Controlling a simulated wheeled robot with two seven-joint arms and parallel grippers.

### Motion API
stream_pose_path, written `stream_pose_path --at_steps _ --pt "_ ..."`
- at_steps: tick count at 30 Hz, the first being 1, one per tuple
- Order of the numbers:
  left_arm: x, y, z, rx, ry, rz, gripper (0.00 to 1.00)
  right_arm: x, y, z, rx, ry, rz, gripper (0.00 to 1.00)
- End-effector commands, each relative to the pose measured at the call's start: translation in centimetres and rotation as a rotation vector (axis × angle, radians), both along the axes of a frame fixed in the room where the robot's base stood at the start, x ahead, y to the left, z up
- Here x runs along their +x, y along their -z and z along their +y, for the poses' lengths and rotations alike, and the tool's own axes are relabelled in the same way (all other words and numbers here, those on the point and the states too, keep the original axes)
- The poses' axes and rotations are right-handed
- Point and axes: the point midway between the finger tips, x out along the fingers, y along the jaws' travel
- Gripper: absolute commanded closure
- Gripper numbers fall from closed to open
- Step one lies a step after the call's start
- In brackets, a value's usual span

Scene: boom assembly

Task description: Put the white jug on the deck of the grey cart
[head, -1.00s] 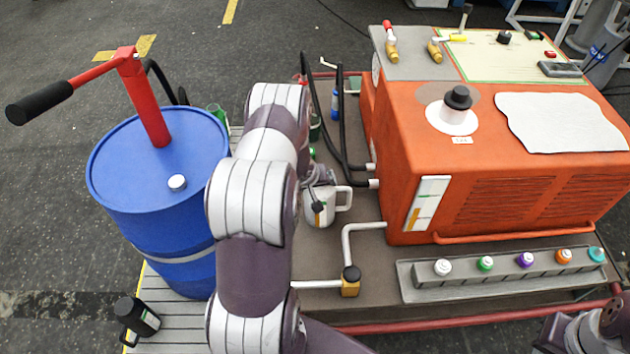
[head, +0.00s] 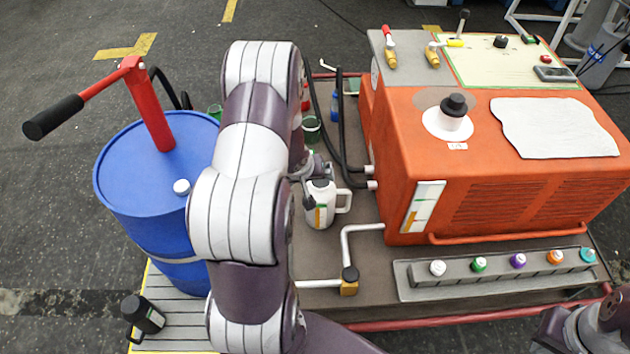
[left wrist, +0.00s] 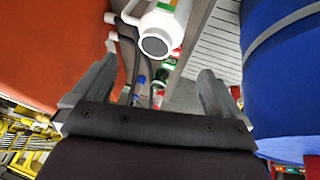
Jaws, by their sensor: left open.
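The white jug (head: 321,205), with a side handle and a green and orange label, stands upright on the brown deck beside the orange machine. In the left wrist view the jug (left wrist: 165,27) shows at the top, its dark round end toward me. My left gripper (left wrist: 155,88) is open, its fingers apart and nothing between them; the jug is beyond the fingertips. In the head view my left arm mostly hides this gripper, close by the jug's left side. A grey slatted deck with yellow edges (head: 178,318) is under the blue drum. My right gripper (head: 592,335) is partly cut off at bottom right.
The blue drum (head: 125,185) with a red pump handle and a black jug (head: 143,313) stand on the slatted deck. The orange machine (head: 400,150), black hoses (head: 340,130) and a white pipe (head: 347,245) crowd the jug. Slats in front of the drum are bare.

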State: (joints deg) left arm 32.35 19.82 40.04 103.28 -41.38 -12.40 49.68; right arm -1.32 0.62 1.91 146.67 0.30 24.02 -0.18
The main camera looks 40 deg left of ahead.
Motion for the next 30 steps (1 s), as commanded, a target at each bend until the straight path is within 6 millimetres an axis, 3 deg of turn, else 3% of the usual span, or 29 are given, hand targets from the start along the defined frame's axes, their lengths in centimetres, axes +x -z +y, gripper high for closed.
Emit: stream_pose_path --at_steps 2,4,6,10,14,30 --pt "-0.1 -4.5 -4.3 0.081 0.136 0.073 0.00 0.0 -0.1 0.0 0.000 0.000 0.000 1.00" --pt "-2.4 -8.2 -9.5 0.128 0.293 0.174 0.00 0.0 0.0 0.0 0.000 0.000 0.000 1.00" --pt "-5.8 -10.6 -14.0 0.135 0.444 0.257 0.00 0.0 0.0 0.0 0.000 0.000 0.000 1.00" --pt "-11.2 -12.7 -19.0 0.102 0.642 0.346 0.00 0.0 0.0 0.0 0.000 0.000 0.000 1.00" --pt "-12.8 -13.0 -20.2 0.085 0.696 0.370 0.00 0.0 0.0 0.0 0.000 0.000 0.000 1.00" --pt "-12.6 -13.0 -20.0 0.087 0.691 0.369 0.00 0.0 0.0 0.0 0.000 0.000 0.000 1.00"
